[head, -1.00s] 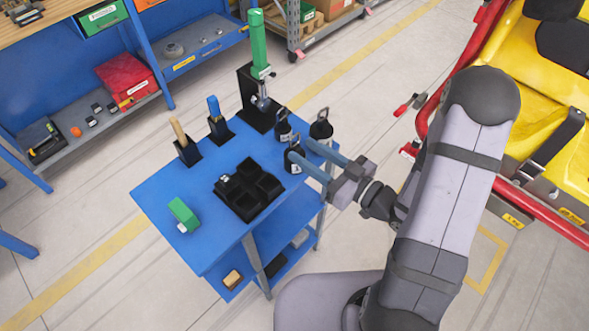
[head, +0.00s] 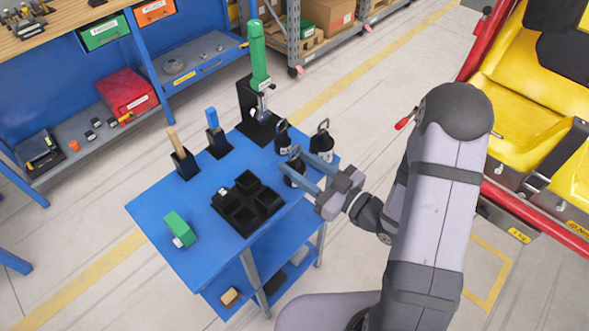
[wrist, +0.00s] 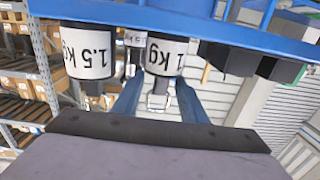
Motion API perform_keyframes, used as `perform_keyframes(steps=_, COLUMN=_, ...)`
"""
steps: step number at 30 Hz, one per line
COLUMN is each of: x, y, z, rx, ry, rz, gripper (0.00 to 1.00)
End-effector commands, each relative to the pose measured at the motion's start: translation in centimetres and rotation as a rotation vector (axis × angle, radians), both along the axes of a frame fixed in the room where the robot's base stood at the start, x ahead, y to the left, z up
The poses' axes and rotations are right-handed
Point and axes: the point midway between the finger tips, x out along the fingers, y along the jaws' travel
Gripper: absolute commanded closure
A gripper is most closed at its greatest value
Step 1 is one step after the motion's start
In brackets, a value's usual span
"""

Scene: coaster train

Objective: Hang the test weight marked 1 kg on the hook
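The 1 kg test weight (head: 292,178) is a black cylinder with a white label and top loop, upright at the blue table's right edge. In the wrist view, which is upside down, its label (wrist: 165,56) reads 1 kg. My gripper (head: 299,157) is open at this weight, its blue fingers apart at loop height. In the wrist view the loop shows between the fingers (wrist: 158,98), with gaps beside it. A small metal hook (head: 265,88) hangs below the green scale (head: 258,52) on a black stand at the table's back.
A weight (head: 322,146) stands close by; the wrist view shows one marked 1.5 kg (wrist: 87,52). A third weight (head: 283,141) stands behind. A black compartment tray (head: 247,205), a green block (head: 178,228) and two tool holders (head: 184,163) (head: 219,143) occupy the table (head: 160,203).

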Motion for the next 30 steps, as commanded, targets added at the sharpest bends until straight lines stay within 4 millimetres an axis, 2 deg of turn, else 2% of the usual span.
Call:
perform_keyframes(steps=5, x=0.6, y=0.9, z=0.2, rx=0.001, ry=0.002, rz=0.004, gripper=0.61)
perform_keyframes(steps=15, x=3.1, y=3.6, z=0.2, rx=0.000, ry=0.001, rz=0.004, gripper=0.61)
perform_keyframes(steps=24, x=3.4, y=3.8, z=0.1, rx=0.001, ry=0.001, rz=0.000, gripper=0.61)
perform_keyframes(steps=25, x=3.4, y=3.8, z=0.1, rx=0.001, ry=0.001, rz=0.000, gripper=0.63)
perform_keyframes(steps=27, x=3.4, y=3.8, z=0.1, rx=0.001, ry=0.001, rz=0.000, gripper=0.80)
perform_keyframes(steps=30, x=3.4, y=3.8, z=0.1, rx=0.001, ry=0.001, rz=0.000, gripper=1.00)
